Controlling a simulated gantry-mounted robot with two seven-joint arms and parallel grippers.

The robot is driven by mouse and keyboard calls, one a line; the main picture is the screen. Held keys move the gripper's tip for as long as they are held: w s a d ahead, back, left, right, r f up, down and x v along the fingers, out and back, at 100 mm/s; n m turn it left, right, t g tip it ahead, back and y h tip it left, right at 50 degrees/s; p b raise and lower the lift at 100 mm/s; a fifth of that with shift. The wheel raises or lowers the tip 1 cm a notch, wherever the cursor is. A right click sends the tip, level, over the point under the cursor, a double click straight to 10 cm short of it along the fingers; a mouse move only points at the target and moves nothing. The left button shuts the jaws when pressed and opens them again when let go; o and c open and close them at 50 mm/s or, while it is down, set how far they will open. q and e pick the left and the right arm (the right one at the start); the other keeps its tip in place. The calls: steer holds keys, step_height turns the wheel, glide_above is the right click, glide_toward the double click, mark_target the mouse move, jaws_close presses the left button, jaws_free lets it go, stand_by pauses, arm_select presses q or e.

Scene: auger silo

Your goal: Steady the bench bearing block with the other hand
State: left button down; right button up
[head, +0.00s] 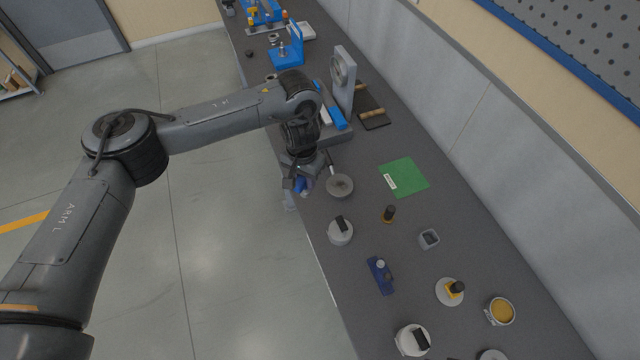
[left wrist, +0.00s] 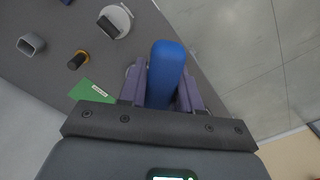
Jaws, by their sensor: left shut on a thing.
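A grey upright block (head: 343,78) with a round bearing-like opening stands on the bench in the head view, beyond my left gripper; I take it for the bearing block. My left gripper (head: 301,186) is at the bench's left edge, apart from that block. It is shut on a blue rounded bar (left wrist: 166,72), which shows between the fingers in the left wrist view. In the head view only a small blue part of the bar shows under the gripper. My left arm hides part of the bench near the block. My right gripper is in neither view.
A round grey dish (head: 340,187) lies right beside my left gripper. A green mat (head: 403,177), a black-and-yellow knob (head: 389,214), a blue piece (head: 380,275) and a white disc with a black handle (head: 341,232) lie on the bench. A wall bounds the right.

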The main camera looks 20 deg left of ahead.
arm_select(q)
steer(key=w+d+f+m, duration=0.1)
steer(key=d+f+m, duration=0.3)
steer(key=d, duration=0.9)
steer(key=s+d+f, duration=0.2)
steer(key=s+d, duration=0.1)
steer(key=d, duration=0.3)
steer(key=s+d+f+m, duration=0.1)
steer(key=s+d+f, duration=0.2)
steer(key=d, duration=0.4)
steer(key=shift+s+d+f, duration=0.25)
steer(key=shift+s, duration=0.2)
